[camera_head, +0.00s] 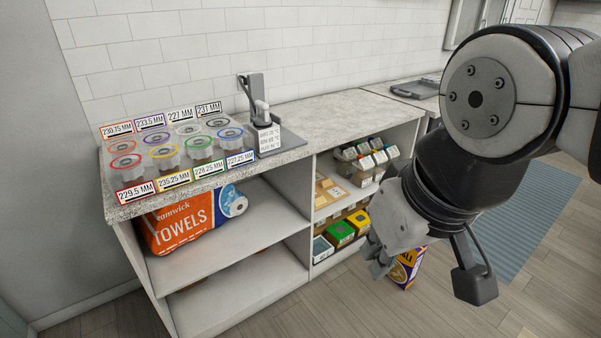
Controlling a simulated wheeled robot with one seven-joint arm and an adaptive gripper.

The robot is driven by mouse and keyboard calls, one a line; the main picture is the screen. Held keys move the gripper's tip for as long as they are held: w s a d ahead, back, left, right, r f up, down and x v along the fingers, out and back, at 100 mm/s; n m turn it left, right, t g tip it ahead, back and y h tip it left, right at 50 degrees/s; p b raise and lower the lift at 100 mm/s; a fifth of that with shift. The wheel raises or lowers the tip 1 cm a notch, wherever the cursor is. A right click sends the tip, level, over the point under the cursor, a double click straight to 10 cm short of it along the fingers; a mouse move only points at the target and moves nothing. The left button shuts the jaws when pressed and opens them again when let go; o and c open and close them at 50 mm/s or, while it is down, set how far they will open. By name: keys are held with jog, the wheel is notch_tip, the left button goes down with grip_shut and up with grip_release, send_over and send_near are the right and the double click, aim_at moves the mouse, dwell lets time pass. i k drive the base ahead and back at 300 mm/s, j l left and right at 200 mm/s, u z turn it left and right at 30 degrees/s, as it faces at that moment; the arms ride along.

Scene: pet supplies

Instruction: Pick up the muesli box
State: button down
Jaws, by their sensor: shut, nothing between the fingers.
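A purple and yellow box (405,268), which looks like the muesli box, stands on the wooden floor in front of the right end of the shelf unit. Its upper left part is hidden behind my gripper and wrist; the printing on it is too small to read fully. My gripper (377,266) points down from my arm on the right. In the picture its fingers lie just left of the box. They look shut and hold nothing. I cannot tell whether they touch the box.
The shelf unit's counter (340,112) carries several lidded jars (162,155) and a metal device (258,105). Its shelves hold a towel pack (185,222) and small boxes (340,233). A blue-grey mat (525,215) lies on the floor at right. Floor in front is clear.

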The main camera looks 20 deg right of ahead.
aim_at(407, 265)
jog(key=i+l, duration=0.35)
jog(key=i, duration=0.15)
jog(key=i+l+z, duration=0.15)
jog(key=i+l, duration=0.25)
jog(key=i, duration=0.15)
jog(key=i+l, duration=0.3)
jog(key=i, duration=0.25)
jog(key=k+z, duration=0.05)
